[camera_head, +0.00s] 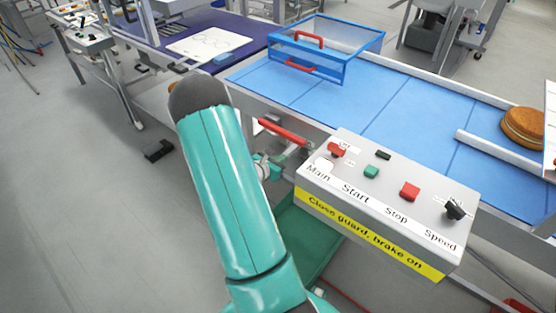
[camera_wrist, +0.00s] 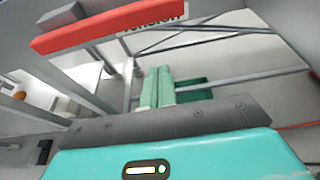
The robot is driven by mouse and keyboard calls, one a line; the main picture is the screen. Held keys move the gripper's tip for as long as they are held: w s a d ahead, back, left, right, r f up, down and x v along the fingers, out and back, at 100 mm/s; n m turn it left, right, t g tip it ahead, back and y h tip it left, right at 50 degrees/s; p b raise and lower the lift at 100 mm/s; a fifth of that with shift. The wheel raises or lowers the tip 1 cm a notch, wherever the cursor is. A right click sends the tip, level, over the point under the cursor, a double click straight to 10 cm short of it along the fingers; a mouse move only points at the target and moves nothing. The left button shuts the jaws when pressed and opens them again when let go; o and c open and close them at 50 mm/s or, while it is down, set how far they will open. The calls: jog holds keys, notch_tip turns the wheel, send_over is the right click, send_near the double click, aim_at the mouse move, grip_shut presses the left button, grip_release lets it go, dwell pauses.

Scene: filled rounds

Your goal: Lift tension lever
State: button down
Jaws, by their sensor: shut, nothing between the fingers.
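The tension lever has a red handle (camera_head: 283,131) on the near side of the conveyor, left of the control box. In the wrist view its red bar (camera_wrist: 120,25) crosses the top left, beside a partly cut-off label reading "Tension". My gripper (camera_head: 268,165) is just below the red handle in the head view, partly hidden behind my teal arm. In the wrist view its pale green fingers (camera_wrist: 158,87) are together and empty, below the red bar in the picture. I cannot tell whether they touch the lever.
The control box (camera_head: 380,205) with switches and a yellow strip stands close to the right of my gripper. A blue-framed guard (camera_head: 340,65) stands on the blue belt (camera_head: 400,115). A green tray (camera_head: 305,245) lies below. A round brown item (camera_head: 523,128) is at the right.

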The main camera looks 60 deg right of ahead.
aim_at(293, 141)
jog(key=d, duration=0.1)
jog(key=d+r, duration=0.1)
jog(key=d, duration=0.1)
jog(key=s+d+r, duration=0.1)
jog(key=d, duration=0.1)
jog(key=shift+d, duration=0.2)
jog(key=shift+r, duration=0.2)
dwell(0.4)
jog(key=shift+w+r+n+g, duration=0.1)
jog(key=shift+r+n+g, duration=0.3)
jog(key=shift+r+n, duration=0.5)
jog(key=w+d+r+n+g+h, duration=0.1)
jog(key=w+r+n+g, duration=0.4)
jog(key=w+r+n, duration=0.4)
jog(key=shift+w+d+r+n, duration=0.2)
jog(key=shift+r+n, duration=0.1)
jog(key=shift+r, duration=1.35)
